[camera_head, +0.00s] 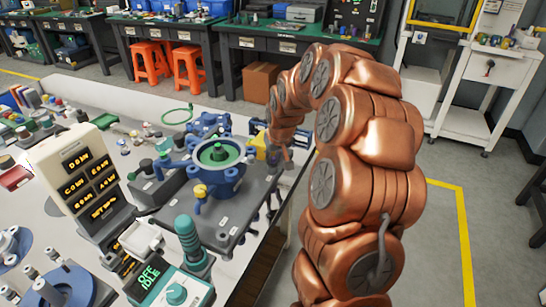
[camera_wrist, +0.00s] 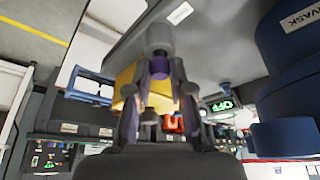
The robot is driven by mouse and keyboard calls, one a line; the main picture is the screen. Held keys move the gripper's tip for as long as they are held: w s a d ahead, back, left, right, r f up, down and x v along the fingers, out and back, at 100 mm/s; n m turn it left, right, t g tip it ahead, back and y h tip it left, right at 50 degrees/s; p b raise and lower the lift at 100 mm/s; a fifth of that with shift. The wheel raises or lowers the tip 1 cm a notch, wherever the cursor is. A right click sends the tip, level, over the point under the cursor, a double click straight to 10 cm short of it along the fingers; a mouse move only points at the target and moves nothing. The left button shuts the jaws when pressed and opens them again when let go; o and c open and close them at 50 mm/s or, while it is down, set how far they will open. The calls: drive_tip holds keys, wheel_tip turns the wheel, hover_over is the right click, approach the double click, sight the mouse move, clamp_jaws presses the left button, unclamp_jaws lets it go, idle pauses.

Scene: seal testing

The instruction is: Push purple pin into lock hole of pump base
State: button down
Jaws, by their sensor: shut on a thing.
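My gripper (camera_head: 277,157) is at the right edge of the dark plate, right of the blue pump base (camera_head: 228,186) with its green centre. In the wrist view, my gripper's fingers (camera_wrist: 158,92) are closed around a purple pin (camera_wrist: 159,68), with a grey rounded part at its upper end in the picture. A yellow block (camera_wrist: 126,84) shows behind the fingers; the head view also shows it (camera_head: 259,144), left of my gripper. A large blue body (camera_wrist: 292,85) fills the wrist view's right side. I cannot make out the lock hole, or whether the pin touches anything.
A teal-handled tool (camera_head: 188,236) and a control box reading OFF IDLE (camera_head: 165,288) stand at the front. A cream labelled panel (camera_head: 80,170) stands at the left. Many small parts crowd the bench's left side. Floor is clear right of the bench.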

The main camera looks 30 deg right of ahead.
drive_tip(key=shift+f, duration=0.4)
drive_tip(key=c, duration=1)
unclamp_jaws()
drive_tip(key=shift+o, duration=0.2)
drive_tip(key=shift+r, duration=0.1)
drive_tip(key=shift+r+p, duration=0.85)
drive_tip(key=shift+r, duration=3.6)
